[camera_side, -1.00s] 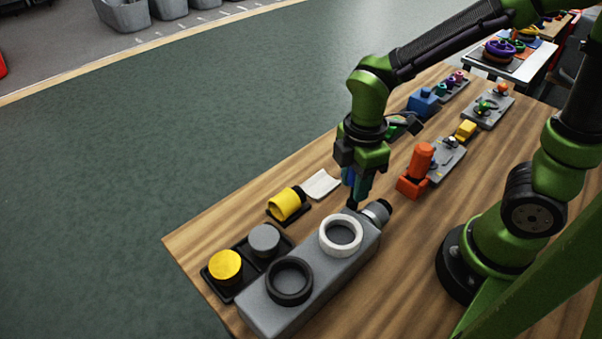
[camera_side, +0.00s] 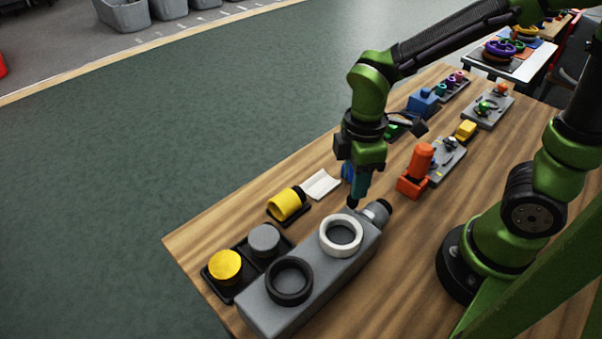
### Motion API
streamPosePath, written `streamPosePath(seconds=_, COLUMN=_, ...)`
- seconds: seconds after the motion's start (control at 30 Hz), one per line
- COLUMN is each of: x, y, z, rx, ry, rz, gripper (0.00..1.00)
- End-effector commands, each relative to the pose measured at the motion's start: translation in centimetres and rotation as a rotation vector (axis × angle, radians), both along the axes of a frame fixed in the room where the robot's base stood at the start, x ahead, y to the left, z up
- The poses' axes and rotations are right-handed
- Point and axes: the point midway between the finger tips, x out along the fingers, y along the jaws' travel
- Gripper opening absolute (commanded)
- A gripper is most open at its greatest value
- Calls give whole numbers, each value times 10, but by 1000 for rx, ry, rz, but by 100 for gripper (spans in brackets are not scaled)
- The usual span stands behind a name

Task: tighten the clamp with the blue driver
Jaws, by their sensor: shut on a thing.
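My gripper (camera_side: 360,185) points down over the right end of the grey tank block (camera_side: 308,268). It is shut on the blue driver (camera_side: 346,172), which is mostly hidden behind the fingers. The driver's dark lower end (camera_side: 353,202) is at the block's far right corner, close to the hose stub (camera_side: 377,211) with its dark end. The clamp itself is too small and covered to make out, and I cannot tell whether the driver tip touches it.
A white ring (camera_side: 341,236) and a black ring (camera_side: 289,281) sit on the block. Yellow (camera_side: 225,266) and grey (camera_side: 264,240) caps, a yellow cup (camera_side: 284,204) and a white pad (camera_side: 320,184) lie to the left. An orange-red holder (camera_side: 414,185) stands to the right.

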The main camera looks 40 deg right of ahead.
Motion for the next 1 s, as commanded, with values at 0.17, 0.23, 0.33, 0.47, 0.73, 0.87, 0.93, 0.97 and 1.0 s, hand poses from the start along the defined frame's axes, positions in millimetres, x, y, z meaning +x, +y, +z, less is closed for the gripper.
streamPosePath(seconds=0.17, x=1, y=0, z=16, rx=2, ry=-5, rz=-1, gripper=0)
streamPosePath(seconds=0.23, x=1, y=0, z=21, rx=1, ry=-4, rz=0, gripper=0)
streamPosePath(seconds=0.33, x=1, y=0, z=29, rx=1, ry=-4, rz=0, gripper=0)
streamPosePath(seconds=0.47, x=1, y=0, z=38, rx=1, ry=-3, rz=-1, gripper=0)
streamPosePath(seconds=0.73, x=0, y=0, z=42, rx=1, ry=-1, rz=0, gripper=0)
streamPosePath(seconds=0.87, x=0, y=-1, z=42, rx=0, ry=-1, rz=-2, gripper=0)
streamPosePath(seconds=0.93, x=2, y=-4, z=43, rx=0, ry=-1, rz=-17, gripper=0)
streamPosePath(seconds=0.97, x=2, y=-8, z=45, rx=1, ry=-3, rz=-31, gripper=0)
streamPosePath(seconds=1.0, x=3, y=-14, z=48, rx=1, ry=-4, rz=-54, gripper=0)
